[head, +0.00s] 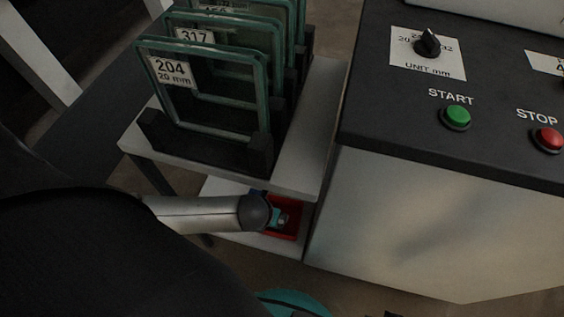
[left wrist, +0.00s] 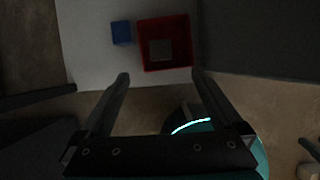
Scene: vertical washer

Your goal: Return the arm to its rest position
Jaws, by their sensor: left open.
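My left arm (head: 200,213) reaches in from the left, with its end beside the lower shelf of the stand. In the left wrist view my left gripper (left wrist: 160,74) has its fingers wide apart with nothing between them. Its fingertips point toward a red bin (left wrist: 182,65) on the pale shelf. The bin is partly hidden behind my arm's end in the head view (head: 297,222). My right gripper is in neither view.
A grey square piece (left wrist: 160,49) lies in the bin; a blue block (left wrist: 121,32) is left of it. Framed glass panels (head: 205,90) stand in a black rack on the upper shelf (head: 310,130). The washer cabinet (head: 430,210), with its green START button (head: 456,116), closes the right side.

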